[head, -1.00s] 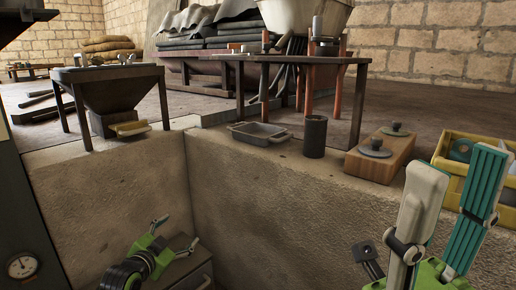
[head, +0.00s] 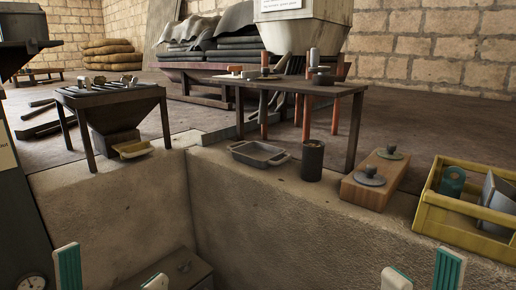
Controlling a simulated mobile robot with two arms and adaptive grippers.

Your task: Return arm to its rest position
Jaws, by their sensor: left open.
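My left gripper (head: 112,275) shows only its two fingertips at the bottom left edge, spread apart with nothing between them. One fingertip has a teal and white pad; the other is a light tip further right. My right gripper (head: 422,274) shows only its fingertips at the bottom right edge, also apart and empty. The rest of both arms is out of view. Both grippers are in front of the stone ledge (head: 290,215), touching nothing that I can see.
On the ledge stand a grey tray (head: 260,154), a dark cylinder (head: 313,161), a wooden block with metal knobs (head: 376,182) and a yellow crate (head: 462,230) holding parts. A hopper table (head: 112,110) stands left. A dark box (head: 170,278) lies low behind my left fingertips.

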